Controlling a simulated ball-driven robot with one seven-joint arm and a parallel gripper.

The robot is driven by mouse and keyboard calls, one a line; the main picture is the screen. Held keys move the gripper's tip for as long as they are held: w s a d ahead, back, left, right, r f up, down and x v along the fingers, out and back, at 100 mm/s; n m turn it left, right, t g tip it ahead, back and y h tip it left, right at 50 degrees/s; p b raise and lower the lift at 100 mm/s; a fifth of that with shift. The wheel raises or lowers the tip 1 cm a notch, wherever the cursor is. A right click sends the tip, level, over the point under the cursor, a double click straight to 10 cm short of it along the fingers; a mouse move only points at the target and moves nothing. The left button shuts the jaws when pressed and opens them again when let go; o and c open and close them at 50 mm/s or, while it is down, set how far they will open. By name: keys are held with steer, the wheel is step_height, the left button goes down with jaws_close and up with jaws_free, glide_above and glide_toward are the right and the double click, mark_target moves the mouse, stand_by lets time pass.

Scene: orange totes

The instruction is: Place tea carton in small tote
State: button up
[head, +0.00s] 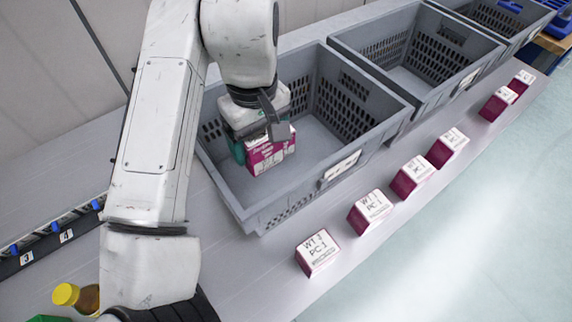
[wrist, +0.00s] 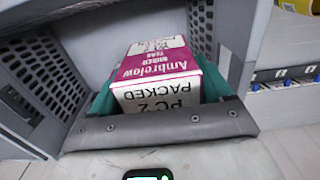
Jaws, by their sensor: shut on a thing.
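The tea carton (head: 270,155) is magenta and white. My gripper (head: 258,135) is shut on it, inside the nearest grey tote (head: 318,180), toward its left side. In the wrist view the carton (wrist: 160,68) sits between teal finger pads, with "Ambrelow" and "PC 2 PACKED" printed on it. The tote's slotted walls (wrist: 38,75) show around it. I cannot tell whether the carton touches the tote floor. My gripper hides part of the carton in the head view.
Another grey tote (head: 410,75) stands beyond the nearest one, with a further tote (head: 500,15) behind. Several magenta cartons with white "WT PC:1" tops, such as this one (head: 317,252), line the shelf's front edge. A yellow-capped bottle (head: 68,294) is at lower left.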

mark_target(263, 171)
step_height(263, 171, down, 10)
steer(key=shift+p, duration=0.75)
steer(key=shift+f, duration=0.15)
steer(key=shift+f, duration=0.5)
steer(key=o, duration=1.1)
step_height(263, 171, up, 13)
steer(key=shift+r+b, duration=0.15)
steer(key=shift+b, duration=0.5)
